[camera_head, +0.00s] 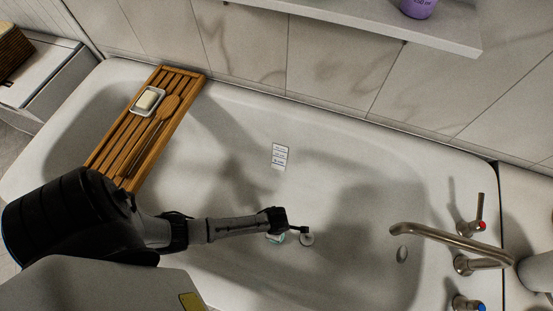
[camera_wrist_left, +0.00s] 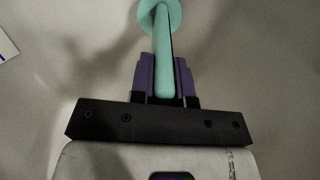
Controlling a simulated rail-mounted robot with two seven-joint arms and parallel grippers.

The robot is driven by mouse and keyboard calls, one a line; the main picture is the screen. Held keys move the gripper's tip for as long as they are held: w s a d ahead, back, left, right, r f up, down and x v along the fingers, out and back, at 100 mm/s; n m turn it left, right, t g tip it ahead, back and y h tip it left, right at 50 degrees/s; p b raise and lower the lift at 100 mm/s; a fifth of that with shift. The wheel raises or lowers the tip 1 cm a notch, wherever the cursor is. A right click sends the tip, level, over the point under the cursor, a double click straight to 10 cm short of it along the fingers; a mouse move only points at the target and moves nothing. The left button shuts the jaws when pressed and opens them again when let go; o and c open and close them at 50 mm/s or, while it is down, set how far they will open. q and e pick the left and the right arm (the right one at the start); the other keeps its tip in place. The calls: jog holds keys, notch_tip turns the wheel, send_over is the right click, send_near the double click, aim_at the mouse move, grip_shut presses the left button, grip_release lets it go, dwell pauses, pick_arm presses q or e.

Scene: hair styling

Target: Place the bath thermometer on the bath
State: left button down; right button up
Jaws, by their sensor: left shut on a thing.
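The bath thermometer is mint green, with a long stem and a rounded end. In the left wrist view, the thermometer (camera_wrist_left: 163,50) points away from the gripper, and its lower stem lies between the purple finger pads. My left gripper (camera_wrist_left: 164,85) is shut on this stem. In the head view, my left gripper (camera_head: 287,226) is over the basin of the white bath (camera_head: 345,115). A small mint part of the thermometer (camera_head: 275,239) shows just below the gripper; the rest is hidden. I cannot tell whether it touches the bath. My right gripper is not in view.
A wooden bath tray (camera_head: 183,88) with a soap dish (camera_head: 148,101) and a wooden brush (camera_head: 168,104) spans the bath's left part. A metal tap (camera_head: 440,240) with handles stands at the right. A shelf (camera_head: 370,22) is on the wall. The middle basin is open.

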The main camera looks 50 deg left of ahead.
pick_arm(q)
notch_tip(320, 180, down, 3)
jog(key=shift+r+b, duration=0.15)
jog(key=shift+b, duration=0.2)
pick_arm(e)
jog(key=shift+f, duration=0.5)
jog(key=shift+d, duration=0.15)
pick_arm(q)
jog(key=c, duration=1.1)
grip_release()
jog(key=shift+f, duration=0.2)
jog(key=shift+r, duration=0.1)
